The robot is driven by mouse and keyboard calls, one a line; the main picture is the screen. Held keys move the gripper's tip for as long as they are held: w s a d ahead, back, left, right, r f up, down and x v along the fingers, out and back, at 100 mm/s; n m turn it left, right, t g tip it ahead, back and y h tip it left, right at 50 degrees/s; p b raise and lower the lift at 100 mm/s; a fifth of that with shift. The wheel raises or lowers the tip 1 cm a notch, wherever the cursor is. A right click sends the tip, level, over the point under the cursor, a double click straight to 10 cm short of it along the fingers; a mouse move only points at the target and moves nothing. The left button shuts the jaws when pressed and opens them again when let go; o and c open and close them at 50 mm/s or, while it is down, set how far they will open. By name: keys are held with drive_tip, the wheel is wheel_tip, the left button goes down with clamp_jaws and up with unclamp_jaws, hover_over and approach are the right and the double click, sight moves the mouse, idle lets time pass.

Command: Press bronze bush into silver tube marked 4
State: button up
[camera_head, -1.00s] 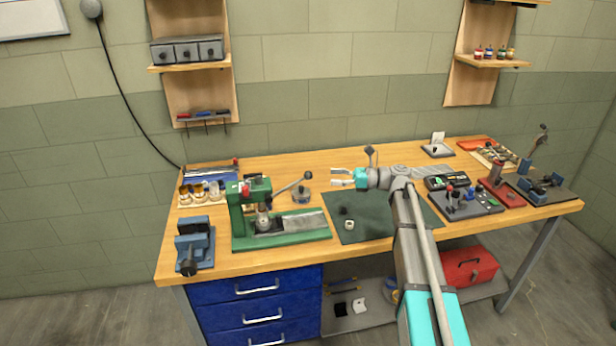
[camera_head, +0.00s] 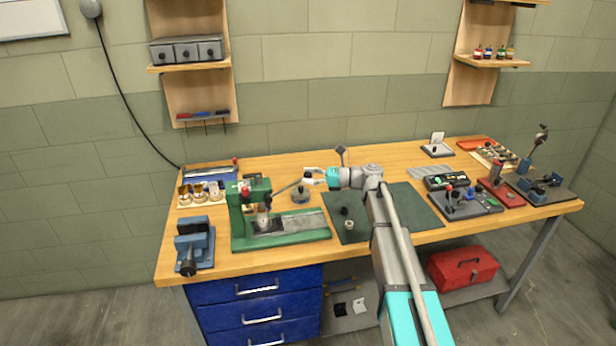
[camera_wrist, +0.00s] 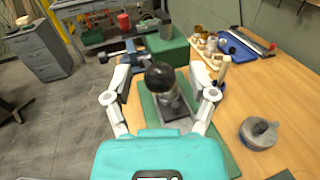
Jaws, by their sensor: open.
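My gripper (camera_head: 309,176) is open at the end of the green press's lever (camera_head: 286,189). In the wrist view the lever's round black knob (camera_wrist: 160,76) sits between the spread fingers of my gripper (camera_wrist: 160,70), with gaps on both sides; I cannot tell any contact. The green press (camera_head: 248,205) stands at the bench's left, with a small silver part (camera_head: 263,222) under its ram. I cannot tell whether this is the tube marked 4 or whether a bronze bush is in it. No number is readable.
A blue vise (camera_head: 194,245) stands left of the press, and a holder with several cylindrical pieces (camera_head: 201,193) behind it. A round grey pot (camera_head: 301,195) stands near my gripper. Small parts (camera_head: 350,226) lie on the dark green mat (camera_head: 410,205). A red toolbox (camera_head: 463,268) is below.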

clamp_jaws()
drive_tip(key=shift+d+f+b, duration=0.15)
drive_tip(key=shift+f+b, duration=0.25)
unclamp_jaws()
idle(0.4)
drive_tip(key=shift+d, duration=0.15)
drive_tip(key=d, duration=1.1)
drive_tip(key=shift+d, duration=0.35)
drive_tip(key=shift+w, duration=0.1)
